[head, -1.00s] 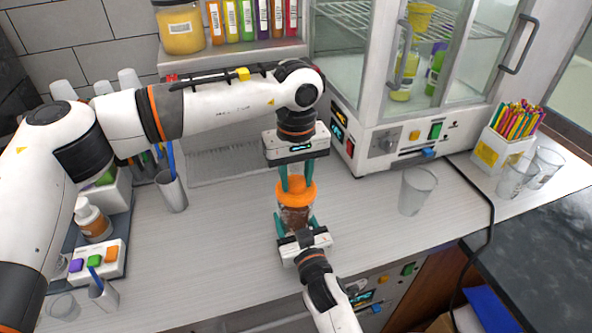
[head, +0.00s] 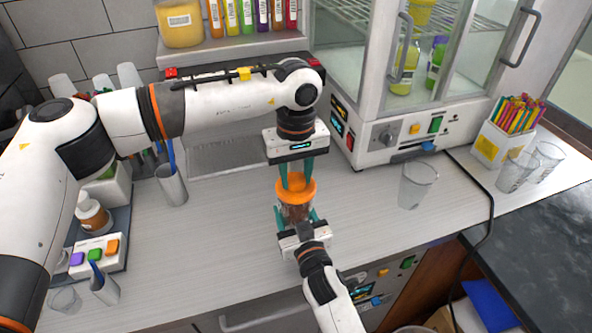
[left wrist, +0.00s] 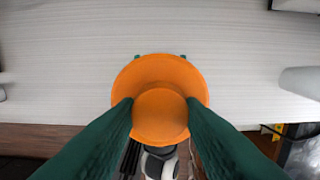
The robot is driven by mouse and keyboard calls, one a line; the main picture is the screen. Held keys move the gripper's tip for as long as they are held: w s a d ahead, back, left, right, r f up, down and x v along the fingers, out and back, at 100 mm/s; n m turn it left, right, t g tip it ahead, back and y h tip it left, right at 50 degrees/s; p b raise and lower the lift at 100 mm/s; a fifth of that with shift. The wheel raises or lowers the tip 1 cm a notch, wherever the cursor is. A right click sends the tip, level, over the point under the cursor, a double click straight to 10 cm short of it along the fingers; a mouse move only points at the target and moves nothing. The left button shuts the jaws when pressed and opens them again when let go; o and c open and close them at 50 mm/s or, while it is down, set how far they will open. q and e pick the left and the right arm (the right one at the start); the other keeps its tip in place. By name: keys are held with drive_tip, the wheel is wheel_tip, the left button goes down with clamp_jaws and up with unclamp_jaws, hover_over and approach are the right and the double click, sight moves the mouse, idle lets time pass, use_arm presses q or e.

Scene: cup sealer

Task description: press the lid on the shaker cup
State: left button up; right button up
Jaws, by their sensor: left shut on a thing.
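The orange lid (head: 296,191) is at the top of the shaker cup (head: 295,213), a clear cup with brownish contents. My left gripper (head: 296,179) points straight down from above, its teal fingers shut on the raised middle of the lid. The lid also shows in the left wrist view (left wrist: 160,80), with the fingers on both sides of its round knob; it hides most of the cup there. My right gripper (head: 296,218) comes from the front, with its fingers on both sides of the cup. The lid looks level and meets the cup; I cannot tell whether it is fully seated.
A clear empty cup (head: 416,187) stands to the right. A glass-door cabinet (head: 400,140) stands behind it. The pale counter (head: 235,235) is bare around the shaker cup.

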use_arm(q)
drive_tip(key=shift+f, duration=0.3)
drive_tip(key=o, duration=1)
drive_tip(key=shift+o, duration=0.2)
wheel_tip(320, 180, up, 12)
use_arm(e)
drive_tip(key=o, duration=1.5)
drive_tip(key=shift+c, duration=0.2)
